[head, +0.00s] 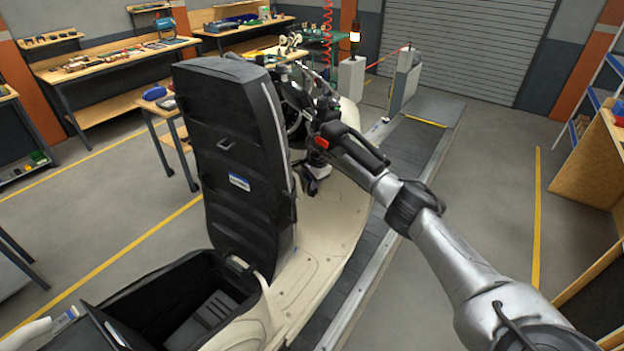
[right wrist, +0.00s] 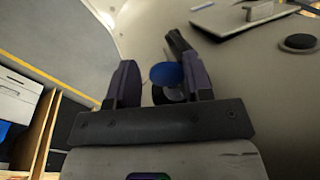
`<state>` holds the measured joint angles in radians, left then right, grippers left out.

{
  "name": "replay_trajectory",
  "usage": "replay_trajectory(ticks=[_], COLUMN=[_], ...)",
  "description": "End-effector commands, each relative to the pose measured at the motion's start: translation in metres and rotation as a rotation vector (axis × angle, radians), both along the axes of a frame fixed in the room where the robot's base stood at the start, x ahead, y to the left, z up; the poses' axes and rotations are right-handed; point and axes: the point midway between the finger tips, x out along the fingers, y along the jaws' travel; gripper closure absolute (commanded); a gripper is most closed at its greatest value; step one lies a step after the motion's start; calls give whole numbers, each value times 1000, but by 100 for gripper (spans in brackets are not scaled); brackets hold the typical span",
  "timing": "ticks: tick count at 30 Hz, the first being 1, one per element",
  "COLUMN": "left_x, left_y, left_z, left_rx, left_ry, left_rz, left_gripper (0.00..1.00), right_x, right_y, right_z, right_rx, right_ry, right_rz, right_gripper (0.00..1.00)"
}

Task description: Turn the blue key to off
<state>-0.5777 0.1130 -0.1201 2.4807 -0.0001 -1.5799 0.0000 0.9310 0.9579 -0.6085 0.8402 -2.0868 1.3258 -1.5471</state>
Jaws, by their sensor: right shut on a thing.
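The blue key (right wrist: 167,74) shows in the right wrist view as a rounded blue head above a dark round lock on a pale panel. My right gripper (right wrist: 160,68) has one finger on each side of the key head and is shut on it. In the head view my right gripper (head: 314,182) reaches in below the handlebar area of a cream scooter (head: 335,215). The key is hidden there. The angle of the key in the lock is hard to read.
The scooter's black seat (head: 228,155) stands raised on the left, behind an open storage compartment (head: 165,310). The scooter is on a dark slat conveyor (head: 425,140). Workbenches (head: 115,62) line the back left. The floor to the right is clear.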

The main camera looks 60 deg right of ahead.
Motion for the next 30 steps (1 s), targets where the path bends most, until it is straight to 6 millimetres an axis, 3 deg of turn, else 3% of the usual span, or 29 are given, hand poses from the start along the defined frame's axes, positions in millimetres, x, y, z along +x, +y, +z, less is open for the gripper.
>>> replay_trajectory(ticks=[10,11,20,30], left_x=[-2,-1,-1,-1], left_y=[4,4,3,0], left_z=[-1,-1,-2,6], left_rx=[13,13,11,-1], left_ry=[4,4,3,3], left_rz=[-9,-9,-7,1], left_gripper=[57,57,57,57], right_x=[-3,-3,-3,-2], right_y=[0,0,1,2], right_z=[-5,-5,-7,3], right_rx=[-1,0,0,-1], right_ry=[54,55,54,48], right_rz=[-1,-1,0,1], right_gripper=[61,42,14,14])
